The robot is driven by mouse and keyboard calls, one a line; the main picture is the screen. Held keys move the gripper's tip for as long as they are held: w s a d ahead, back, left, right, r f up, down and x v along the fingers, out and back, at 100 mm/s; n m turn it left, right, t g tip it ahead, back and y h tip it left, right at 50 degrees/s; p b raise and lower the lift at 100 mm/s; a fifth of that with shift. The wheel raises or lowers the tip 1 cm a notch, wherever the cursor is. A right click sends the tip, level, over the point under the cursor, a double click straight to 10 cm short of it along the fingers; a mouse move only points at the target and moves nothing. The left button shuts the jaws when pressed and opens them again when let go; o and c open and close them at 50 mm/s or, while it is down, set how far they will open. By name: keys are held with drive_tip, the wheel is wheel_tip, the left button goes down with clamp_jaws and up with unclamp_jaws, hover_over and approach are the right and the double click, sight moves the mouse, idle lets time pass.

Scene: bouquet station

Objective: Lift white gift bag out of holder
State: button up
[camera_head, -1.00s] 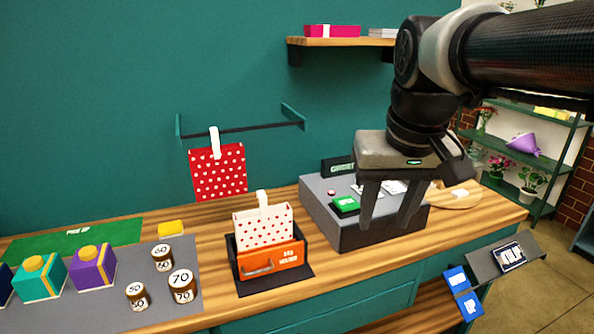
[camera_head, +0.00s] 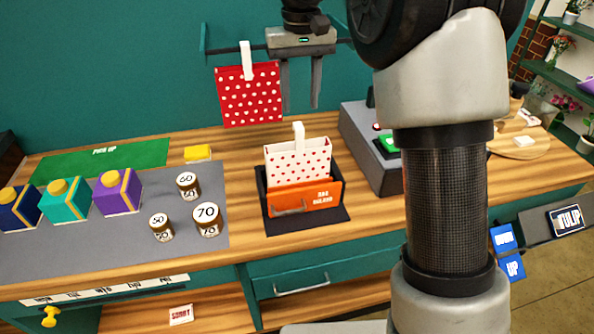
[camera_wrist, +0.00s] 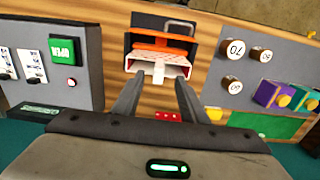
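The white gift bag with red dots (camera_head: 299,162) stands upright in the orange-fronted bag holder (camera_head: 305,198) on the counter, its white handle tab sticking up. In the wrist view the white bag (camera_wrist: 160,63) and the orange holder (camera_wrist: 163,45) lie beyond my fingertips. My gripper (camera_head: 301,106) is open and empty, fingers pointing down, above and behind the white bag and just right of the hanging red bag. It also shows in the wrist view (camera_wrist: 157,84), with nothing between the fingers.
A red dotted bag (camera_head: 249,95) hangs from the wall rail. A grey station with a green button (camera_head: 388,146) stands to the right of the holder. Numbered jars (camera_head: 207,219) and coloured boxes (camera_head: 117,193) stand to the left. The green pick-up mat (camera_head: 100,160) is mostly clear.

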sight(300, 129)
wheel_tip(300, 129, down, 11)
drive_tip(key=shift+w+f, duration=0.1)
drive_tip(key=shift+f, duration=0.05)
idle(0.4)
clamp_jaws()
